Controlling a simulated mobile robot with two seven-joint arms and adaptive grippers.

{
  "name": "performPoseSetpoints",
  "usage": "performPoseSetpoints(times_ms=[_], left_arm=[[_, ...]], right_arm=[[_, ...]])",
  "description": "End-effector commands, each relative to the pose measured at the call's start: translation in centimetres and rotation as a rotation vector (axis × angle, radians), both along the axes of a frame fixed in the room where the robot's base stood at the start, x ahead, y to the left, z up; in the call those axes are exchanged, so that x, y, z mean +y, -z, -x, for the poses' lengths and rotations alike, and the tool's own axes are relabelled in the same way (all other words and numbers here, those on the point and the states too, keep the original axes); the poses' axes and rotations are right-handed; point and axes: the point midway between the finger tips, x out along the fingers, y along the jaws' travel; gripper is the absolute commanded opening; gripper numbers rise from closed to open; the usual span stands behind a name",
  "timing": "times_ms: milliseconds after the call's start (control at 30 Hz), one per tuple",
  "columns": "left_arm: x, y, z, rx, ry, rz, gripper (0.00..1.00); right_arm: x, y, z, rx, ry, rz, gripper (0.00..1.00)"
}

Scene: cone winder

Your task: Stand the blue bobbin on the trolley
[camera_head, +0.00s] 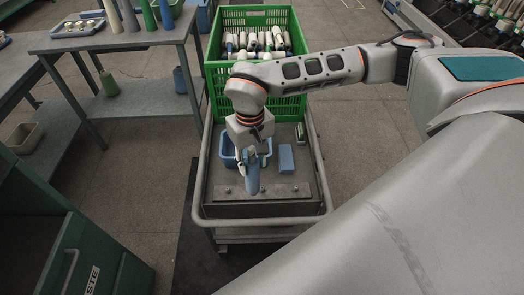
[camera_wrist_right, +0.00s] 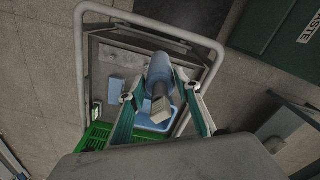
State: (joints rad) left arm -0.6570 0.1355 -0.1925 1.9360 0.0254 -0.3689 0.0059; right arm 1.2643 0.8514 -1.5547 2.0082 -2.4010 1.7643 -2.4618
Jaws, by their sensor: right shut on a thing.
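The blue bobbin (camera_head: 253,180) is in my right gripper (camera_head: 253,155), roughly upright over the front part of the trolley (camera_head: 262,222). In the right wrist view the blue bobbin (camera_wrist_right: 160,68) lies between the two fingers of the right gripper (camera_wrist_right: 160,92), which are shut on it. The bobbin's lower end appears over the middle of a metal strip (camera_head: 215,192) with small pegs on the trolley deck. I cannot tell whether it touches the strip or a peg. My left gripper is not in view.
A blue bin (camera_head: 228,160) sits just behind the bobbin, partly hidden by my gripper. A light blue block (camera_head: 286,158) lies to its right. A green crate (camera_head: 214,50) of bobbins stands at the trolley's back. A table (camera_head: 105,42) with cones is at left, a green waste bin (camera_head: 85,240) front left.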

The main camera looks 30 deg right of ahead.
Motion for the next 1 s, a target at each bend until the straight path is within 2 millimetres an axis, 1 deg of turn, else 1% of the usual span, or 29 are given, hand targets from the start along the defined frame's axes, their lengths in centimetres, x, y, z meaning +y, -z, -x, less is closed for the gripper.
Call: performPoseSetpoints(times_ms=[33, 100, 200, 400, 500, 600, 733, 867, 1000], left_arm=[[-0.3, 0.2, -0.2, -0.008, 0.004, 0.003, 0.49], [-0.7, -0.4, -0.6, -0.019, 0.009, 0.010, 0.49], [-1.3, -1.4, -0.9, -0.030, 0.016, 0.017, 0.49], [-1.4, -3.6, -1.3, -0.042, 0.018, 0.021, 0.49], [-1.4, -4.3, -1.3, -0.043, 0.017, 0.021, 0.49], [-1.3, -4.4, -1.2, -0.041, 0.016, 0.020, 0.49], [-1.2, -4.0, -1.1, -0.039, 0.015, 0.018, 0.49], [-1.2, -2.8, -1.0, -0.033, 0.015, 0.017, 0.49], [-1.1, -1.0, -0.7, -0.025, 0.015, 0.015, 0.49]], right_arm=[[-0.3, 2.1, 0.2, 0.007, 0.043, -0.002, 0.16], [-0.9, 3.5, -0.2, 0.005, 0.132, -0.002, 0.16], [-2.0, 4.5, -1.2, 0.002, 0.295, -0.002, 0.16], [-4.7, 4.4, -3.7, 0.001, 0.664, -0.001, 0.16], [-5.8, 4.1, -4.6, 0.004, 0.801, -0.002, 0.16], [-6.4, 4.0, -5.1, 0.005, 0.881, -0.003, 0.16], [-6.6, 4.4, -5.3, 0.004, 0.916, -0.004, 0.16], [-6.6, 5.4, -5.3, 0.005, 0.916, -0.004, 0.16], [-6.6, 6.9, -5.3, 0.007, 0.915, -0.003, 0.16]])
